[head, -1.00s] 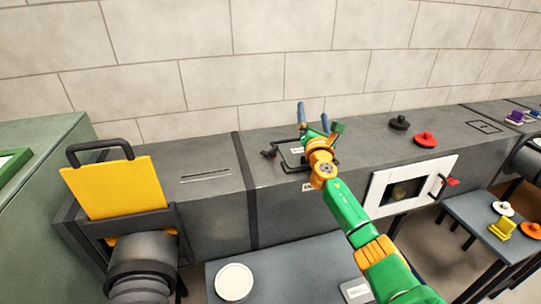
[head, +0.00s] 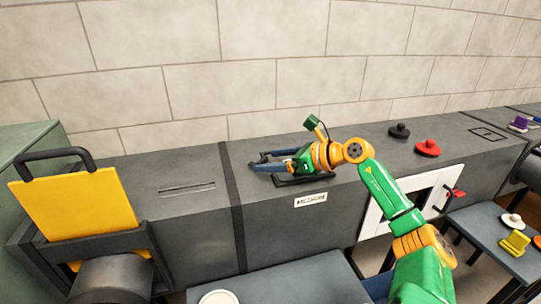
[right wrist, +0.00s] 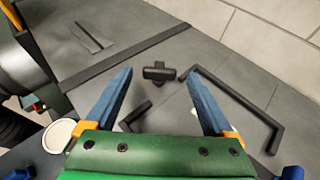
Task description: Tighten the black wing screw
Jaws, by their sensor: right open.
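The black wing screw (right wrist: 160,72) stands on top of the grey duct in the right wrist view, its wide head crosswise. My right gripper (head: 259,161) is open, with its blue fingers lying low over the duct top and pointing left. In the right wrist view the fingers are spread on either side of the screw, which shows at the level of their tips with gaps on both sides. I cannot tell contact. My left gripper is not in view.
A black bracket-shaped frame (right wrist: 246,101) lies right of the screw on the duct. A black strap (head: 230,190) crosses the duct to the left. A yellow plate (head: 78,208) with a handle stands in a slot further left. Black (head: 399,131) and red (head: 427,148) knobs sit right.

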